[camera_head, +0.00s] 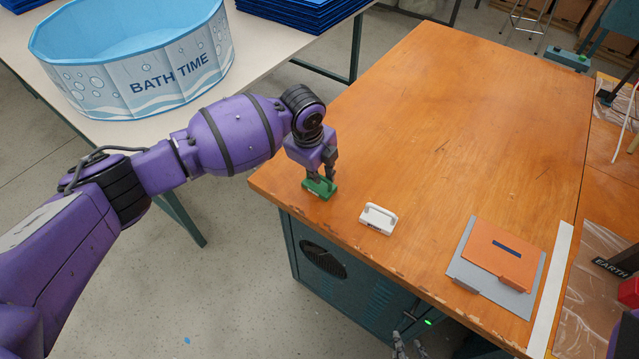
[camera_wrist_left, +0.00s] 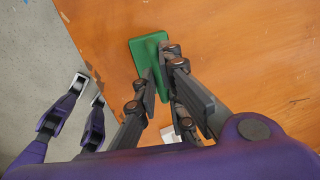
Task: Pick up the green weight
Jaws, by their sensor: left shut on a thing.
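The green weight (camera_head: 319,189) is near the left front corner of the wooden table (camera_head: 450,110). My left gripper (camera_head: 321,176) comes down on it from above and is shut on its handle. In the left wrist view the green weight (camera_wrist_left: 148,65) shows between the left gripper's fingers (camera_wrist_left: 155,85). I cannot tell whether it touches the tabletop or is slightly raised. My right gripper (camera_head: 409,345) is low at the bottom edge, in front of the table. In the left wrist view the right gripper's fingers (camera_wrist_left: 88,92) are apart and empty.
A white weight (camera_head: 378,218) with a handle stands just right of the green one. A grey sheet with an orange plate (camera_head: 505,256) lies at the table's right front. A blue tub (camera_head: 140,70) stands on another table at left. The table's middle and back are clear.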

